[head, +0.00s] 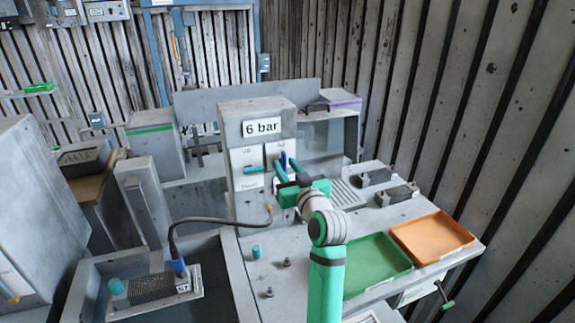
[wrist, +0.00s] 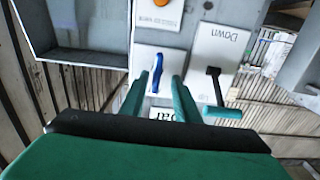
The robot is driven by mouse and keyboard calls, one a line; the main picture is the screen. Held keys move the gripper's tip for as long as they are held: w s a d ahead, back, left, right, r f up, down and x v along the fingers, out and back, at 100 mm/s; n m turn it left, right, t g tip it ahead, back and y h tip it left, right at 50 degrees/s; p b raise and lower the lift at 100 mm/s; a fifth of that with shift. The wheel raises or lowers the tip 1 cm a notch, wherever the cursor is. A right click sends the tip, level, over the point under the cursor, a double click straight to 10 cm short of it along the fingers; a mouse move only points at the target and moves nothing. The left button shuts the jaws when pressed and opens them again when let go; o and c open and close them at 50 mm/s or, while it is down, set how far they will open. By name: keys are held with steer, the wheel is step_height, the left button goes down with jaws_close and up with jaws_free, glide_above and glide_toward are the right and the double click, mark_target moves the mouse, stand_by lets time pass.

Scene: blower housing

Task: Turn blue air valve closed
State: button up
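The blue air valve handle (wrist: 157,72) sits on a white plate on the grey panel and runs roughly along the plate's length in the wrist view. It also shows in the head view (head: 283,160), partly hidden by my gripper. My gripper (wrist: 160,80) is at the panel with its two teal fingers apart, one on each side of the blue handle. Narrow gaps seem to show between handle and fingers; contact cannot be made out for sure. In the head view my gripper (head: 281,170) reaches the panel below the "6 bar" sign (head: 262,127).
A lever with a teal grip (wrist: 222,112) stands on the "Down" plate close beside my fingers. An orange button (wrist: 162,2) is on the valve's side of the panel. A green tray (head: 377,265) and an orange tray (head: 432,238) lie on the bench at right.

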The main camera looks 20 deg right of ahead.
steer(key=shift+w+d, duration=0.25)
steer(key=shift+w, duration=0.45)
